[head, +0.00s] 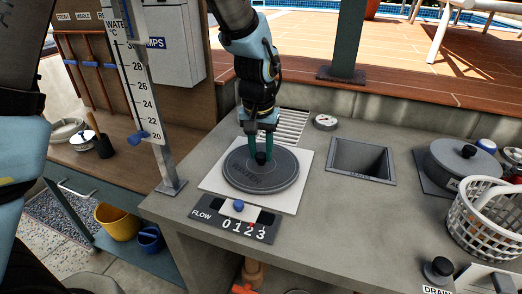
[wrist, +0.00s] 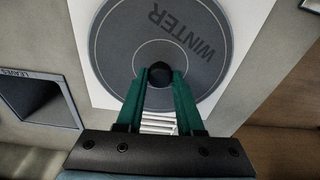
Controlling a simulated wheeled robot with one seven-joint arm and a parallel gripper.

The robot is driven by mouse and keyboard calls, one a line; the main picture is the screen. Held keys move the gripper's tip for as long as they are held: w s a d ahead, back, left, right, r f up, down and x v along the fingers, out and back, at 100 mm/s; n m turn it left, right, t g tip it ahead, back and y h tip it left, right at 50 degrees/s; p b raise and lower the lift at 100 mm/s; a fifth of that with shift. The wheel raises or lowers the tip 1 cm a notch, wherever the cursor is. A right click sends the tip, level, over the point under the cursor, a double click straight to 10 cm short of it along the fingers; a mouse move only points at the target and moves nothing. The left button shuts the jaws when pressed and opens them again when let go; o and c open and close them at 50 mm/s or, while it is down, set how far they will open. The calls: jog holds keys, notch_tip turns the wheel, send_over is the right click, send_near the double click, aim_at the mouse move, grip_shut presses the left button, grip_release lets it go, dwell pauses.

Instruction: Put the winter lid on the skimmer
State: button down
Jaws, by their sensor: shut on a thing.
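The winter lid (head: 260,174) is a dark grey disc with a black knob at its centre, over a white square plate (head: 212,183) on the grey counter. In the wrist view the lid (wrist: 112,40) shows the word WINTER. My gripper (head: 261,155) comes down from above and is shut on the lid's knob (wrist: 159,73). The lid looks level and lies on or just above the plate; I cannot tell which. The skimmer opening does not show; the lid and plate cover that spot.
A square opening (head: 360,158), labelled LEAVES, lies right of the plate. Further right are another dark round lid (head: 460,163) and a white basket (head: 485,222). A FLOW slider panel (head: 236,219) is in front. A gauge post (head: 165,165) stands left.

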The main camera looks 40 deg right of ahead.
jog(key=shift+f, duration=0.25)
dwell(0.3)
jog(key=shift+c, duration=1.5)
grip_release()
jog(key=shift+r+p, duration=1.8)
jog(key=shift+r, duration=0.75)
jog(key=shift+r+p, duration=1.55)
jog(key=shift+r, duration=0.45)
